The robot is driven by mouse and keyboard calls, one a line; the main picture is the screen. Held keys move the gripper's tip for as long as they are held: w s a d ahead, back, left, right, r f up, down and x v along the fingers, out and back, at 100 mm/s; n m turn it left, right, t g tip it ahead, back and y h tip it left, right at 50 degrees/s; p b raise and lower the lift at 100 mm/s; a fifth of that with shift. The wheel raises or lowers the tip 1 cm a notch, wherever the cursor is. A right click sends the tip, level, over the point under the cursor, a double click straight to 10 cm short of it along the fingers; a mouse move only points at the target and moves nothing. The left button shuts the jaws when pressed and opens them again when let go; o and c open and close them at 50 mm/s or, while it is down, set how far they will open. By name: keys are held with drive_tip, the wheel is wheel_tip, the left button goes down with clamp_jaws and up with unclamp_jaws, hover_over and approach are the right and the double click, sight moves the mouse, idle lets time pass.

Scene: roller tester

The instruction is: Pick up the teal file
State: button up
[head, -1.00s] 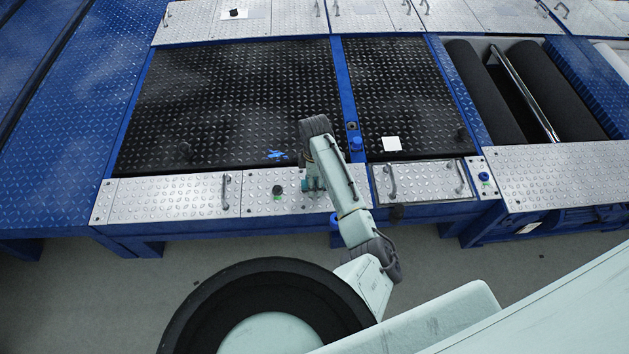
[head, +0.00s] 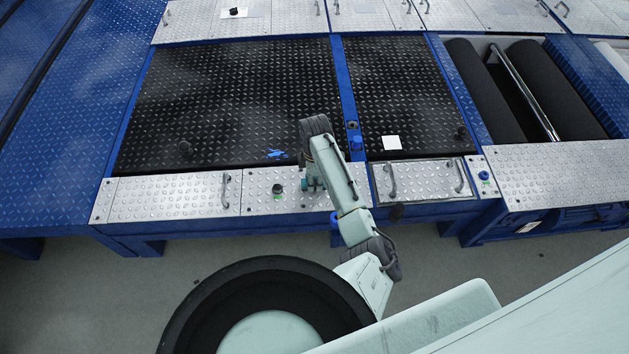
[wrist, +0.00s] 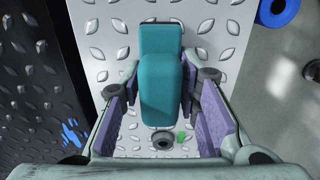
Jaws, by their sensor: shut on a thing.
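The teal file (wrist: 160,85) is a blocky teal piece with a rounded near part and a flatter far part. It stands out against the silver tread plate (wrist: 220,22) in the wrist view. My gripper (wrist: 163,92) is shut on it, with a finger at its left side and another at its right. In the head view my gripper (head: 313,182) is low over the silver front strip, and only a small bit of teal (head: 308,183) shows there. Whether the file touches the plate cannot be told.
A dark round knob (head: 277,189) stands on the strip just left of my gripper. A blue mark (head: 277,154) lies on the black tread plate (head: 230,100) behind. A white square (head: 391,143) and a handle (head: 391,180) are to the right. Black rollers (head: 545,85) are farther right.

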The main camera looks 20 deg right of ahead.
drive_tip(key=shift+r, duration=0.1)
clamp_jaws()
drive_tip(key=shift+r, duration=0.45)
wheel_tip(320, 180, up, 2)
drive_tip(key=shift+w+r+b, duration=0.1)
drive_tip(key=shift+r+b, duration=0.1)
drive_tip(key=shift+b, duration=0.25)
drive_tip(key=s+a, duration=0.4)
drive_tip(key=s, duration=0.3)
drive_tip(key=s+a+r, duration=0.1)
drive_tip(key=s+a, duration=0.2)
drive_tip(key=s, duration=0.4)
drive_tip(key=shift+a+r+b, duration=0.3)
drive_tip(key=shift+a+b, duration=0.05)
